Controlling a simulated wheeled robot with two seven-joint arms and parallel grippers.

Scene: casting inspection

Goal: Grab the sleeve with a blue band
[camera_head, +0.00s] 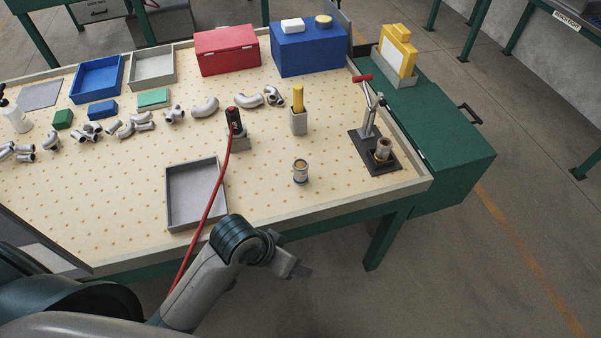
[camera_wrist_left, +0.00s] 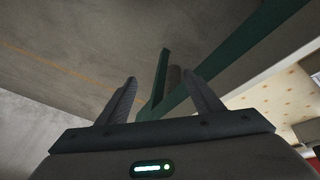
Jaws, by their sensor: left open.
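A short metal sleeve (camera_head: 300,172) stands upright on the pegboard table near its front edge, right of the grey tray. It has a dark bluish band low down and a tan rim; the band is small and hard to read. A second sleeve (camera_head: 383,150) with a yellowish band sits in the dark clamp fixture at the right. My left gripper (camera_head: 296,268) is in front of the table edge, nearer than the standing sleeve and apart from it. In the left wrist view its fingers (camera_wrist_left: 160,78) are apart and empty, facing the floor and a green table leg.
An empty grey tray (camera_head: 195,194) lies left of the standing sleeve. A red cable hangs from a black-topped tool (camera_head: 235,124) across the tray toward my arm. A yellow-handled item (camera_head: 298,110) stands behind the sleeve. The toggle clamp (camera_head: 368,115) rises at right. Pipe fittings lie farther left.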

